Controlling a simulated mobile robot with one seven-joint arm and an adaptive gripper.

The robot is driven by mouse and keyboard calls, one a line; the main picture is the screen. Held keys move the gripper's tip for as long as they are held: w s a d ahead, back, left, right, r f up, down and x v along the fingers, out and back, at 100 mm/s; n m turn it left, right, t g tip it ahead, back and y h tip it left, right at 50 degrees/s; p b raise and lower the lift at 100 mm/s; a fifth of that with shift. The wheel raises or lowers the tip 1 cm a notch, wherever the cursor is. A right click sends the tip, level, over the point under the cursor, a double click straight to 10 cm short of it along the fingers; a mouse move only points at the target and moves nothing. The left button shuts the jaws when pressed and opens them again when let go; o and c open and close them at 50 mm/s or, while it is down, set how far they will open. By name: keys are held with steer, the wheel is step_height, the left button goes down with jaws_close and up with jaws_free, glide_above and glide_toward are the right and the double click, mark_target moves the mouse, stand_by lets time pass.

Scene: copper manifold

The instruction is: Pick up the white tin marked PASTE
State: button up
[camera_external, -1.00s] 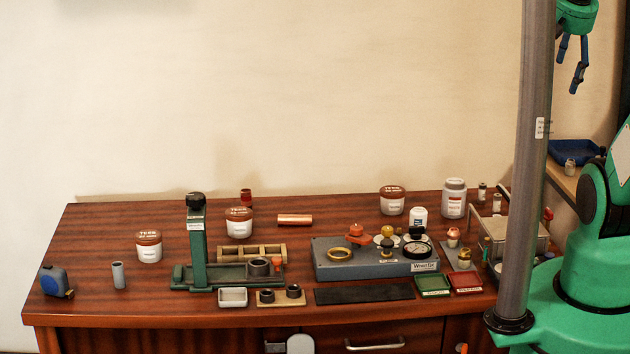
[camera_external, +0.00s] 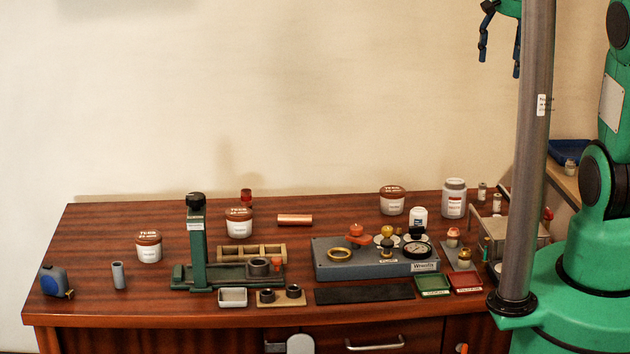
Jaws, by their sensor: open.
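Two plain white containers stand at the back right of the bench: a taller white jar with a red-marked label (camera_external: 454,200) and a smaller white tin with a dark-marked label (camera_external: 419,217). The print on both is too small to read, so I cannot tell which one says PASTE. My gripper (camera_external: 500,60) is open and empty, fingers pointing down, high above the bench near the grey column. It is well apart from both containers.
Brown-lidded white tubs (camera_external: 149,247) stand around the bench (camera_external: 110,215). A grey gauge block (camera_external: 375,262) sits in front of the small tin. A green press (camera_external: 197,245) stands left, a copper tube (camera_external: 294,220) behind. The grey column (camera_external: 530,160) rises at the right.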

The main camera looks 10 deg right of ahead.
steer(key=w+a+f+m+g+p, duration=0.2)
steer(key=w+a+f, duration=0.1)
steer(key=w+f, duration=0.95)
steer(key=m+g+p, duration=0.1)
steer(key=m+p, duration=0.1)
glide_above(455, 181)
steer(key=f, duration=1.7)
steer(key=shift+s+f, duration=0.1)
steer(key=shift+s, duration=0.2)
steer(key=shift+w+a+f, duration=0.1)
steer(key=shift+w+f, duration=0.05)
steer(key=shift+f, duration=0.4)
steer(key=shift+f, duration=0.2)
steer(key=shift+f+b, duration=0.7)
steer(key=shift+f, duration=3.45)
steer(key=shift+f, duration=0.1)
steer(key=shift+f+b, duration=0.7)
steer(key=shift+f, duration=1.8)
